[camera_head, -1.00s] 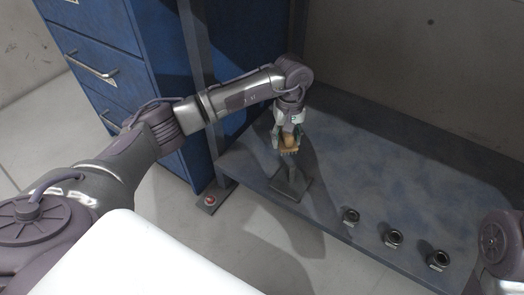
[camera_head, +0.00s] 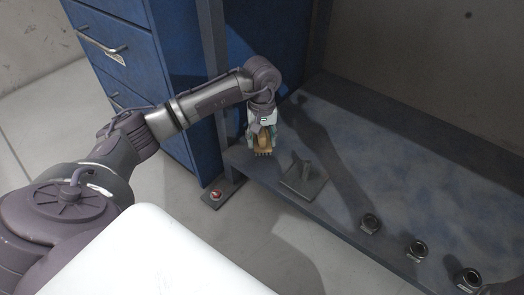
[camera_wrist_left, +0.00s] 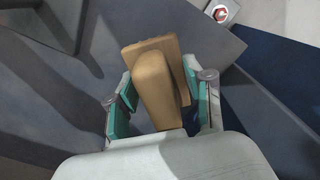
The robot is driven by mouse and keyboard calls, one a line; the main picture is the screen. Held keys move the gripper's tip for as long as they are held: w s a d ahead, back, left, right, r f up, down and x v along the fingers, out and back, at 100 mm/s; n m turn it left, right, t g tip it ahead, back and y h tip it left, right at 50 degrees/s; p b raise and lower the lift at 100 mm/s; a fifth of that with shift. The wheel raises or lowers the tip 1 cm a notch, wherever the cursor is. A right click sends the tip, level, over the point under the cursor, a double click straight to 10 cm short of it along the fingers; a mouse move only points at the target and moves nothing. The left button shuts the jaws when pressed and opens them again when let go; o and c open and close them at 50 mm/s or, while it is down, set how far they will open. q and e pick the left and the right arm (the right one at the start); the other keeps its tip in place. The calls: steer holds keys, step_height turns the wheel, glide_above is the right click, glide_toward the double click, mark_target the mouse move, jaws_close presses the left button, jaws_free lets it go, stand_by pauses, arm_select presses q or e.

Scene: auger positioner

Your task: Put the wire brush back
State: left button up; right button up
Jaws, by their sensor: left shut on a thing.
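The wire brush (camera_head: 263,152) has a tan wooden block and a rounded wooden handle. My left gripper (camera_head: 263,138) is shut on it and holds it near the left end of the grey shelf, to the left of the dark stand. In the left wrist view the brush (camera_wrist_left: 156,82) sits between the green-padded fingers (camera_wrist_left: 162,108). The stand (camera_head: 304,183) has a flat base and a short upright post. It partly shows at the upper left of the left wrist view (camera_wrist_left: 57,28). I cannot tell the brush's height above the shelf. My right gripper is not in view.
A blue drawer cabinet (camera_head: 135,75) and a metal post (camera_head: 215,60) are at the left. The back of the shelf (camera_head: 400,145) is clear.

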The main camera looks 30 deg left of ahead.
mark_target(262, 148)
arm_select(q)
step_height(262, 148, down, 4)
steer(key=shift+r+b, duration=0.1)
steer(key=shift+b, duration=1.15)
steer(key=shift+r, duration=0.15)
steer(key=o, duration=1.1)
steer(key=shift+f, duration=0.2)
